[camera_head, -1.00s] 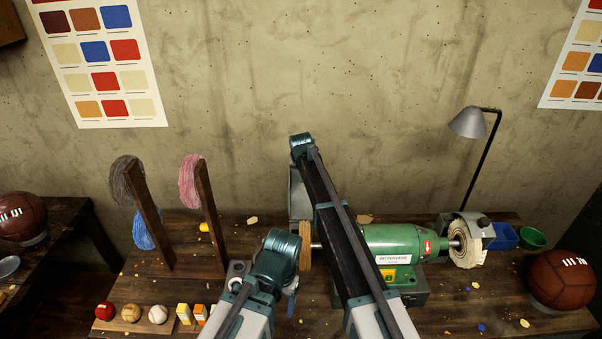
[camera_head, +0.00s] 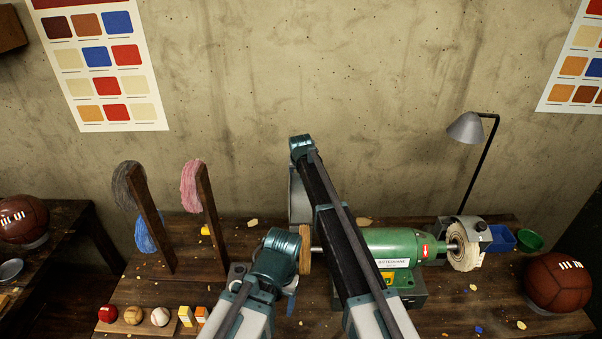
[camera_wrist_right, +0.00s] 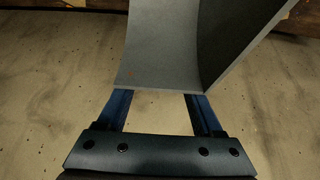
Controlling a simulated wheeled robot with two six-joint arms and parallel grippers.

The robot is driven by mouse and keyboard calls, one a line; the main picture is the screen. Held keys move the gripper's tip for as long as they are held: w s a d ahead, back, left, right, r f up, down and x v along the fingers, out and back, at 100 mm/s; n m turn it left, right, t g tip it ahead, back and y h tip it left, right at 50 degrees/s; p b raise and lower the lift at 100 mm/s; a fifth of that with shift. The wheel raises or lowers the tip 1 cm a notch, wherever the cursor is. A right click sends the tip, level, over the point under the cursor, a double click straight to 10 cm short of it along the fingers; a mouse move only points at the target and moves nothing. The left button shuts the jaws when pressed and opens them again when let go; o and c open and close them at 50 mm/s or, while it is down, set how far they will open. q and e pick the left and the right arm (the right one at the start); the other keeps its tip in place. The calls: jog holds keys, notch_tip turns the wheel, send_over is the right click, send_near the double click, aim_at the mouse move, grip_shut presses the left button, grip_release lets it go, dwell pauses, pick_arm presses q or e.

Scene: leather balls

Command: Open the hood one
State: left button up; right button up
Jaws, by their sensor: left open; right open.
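A green polishing machine (camera_head: 402,243) stands on the bench with a wheel at each end. A grey hood (camera_head: 299,196) stands at its left wheel (camera_head: 305,250), partly hidden behind my right arm. A second, metal hood (camera_head: 474,231) covers the top of the right wheel (camera_head: 463,256). In the right wrist view, the grey hood (camera_wrist_right: 165,50) fills the top middle. My right gripper (camera_wrist_right: 160,103) is open, its blue fingers reaching the hood's lower edge; contact cannot be told. My left gripper (camera_head: 291,304) is mostly hidden beneath its arm, low in front of the left wheel.
A lamp (camera_head: 466,128), a blue bin (camera_head: 501,237) and a green bowl (camera_head: 530,240) stand at the right. A brown ball (camera_head: 557,282) sits at the right edge. Yarn stands (camera_head: 207,215) and small balls (camera_head: 132,314) occupy the left side.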

jog(key=p+v, duration=0.8)
jog(key=v, duration=0.3)
jog(key=shift+p, duration=0.3)
jog(key=shift+w, duration=0.1)
jog(key=s+d+f+g, duration=0.15)
jog(key=s+d, duration=0.45)
jog(key=s, duration=0.7)
jog(key=s+d+g, duration=0.2)
jog(key=s+d, duration=0.3)
jog(key=s, duration=0.8)
jog(key=s+d+f+g, duration=0.15)
jog(key=s+d, duration=0.45)
jog(key=s, duration=0.7)
jog(key=s+a+f+n+b, duration=0.1)
jog(key=a+f+b, duration=0.2)
jog(key=f+b, duration=0.5)
jog(key=s+a+f+n+b, duration=0.1)
jog(key=a+f+b, duration=0.3)
jog(key=f+b, duration=0.4)
jog(key=s+a+f+n+g+h+b, duration=0.1)
jog(key=s+a+f+b, duration=0.2)
jog(key=f+b, duration=0.5)
jog(key=shift+s+a+f+n+b, duration=0.15)
jog(key=shift+s+a+n+b, duration=0.2)
jog(key=shift+a, duration=0.2)
jog(key=shift+w, duration=0.1)
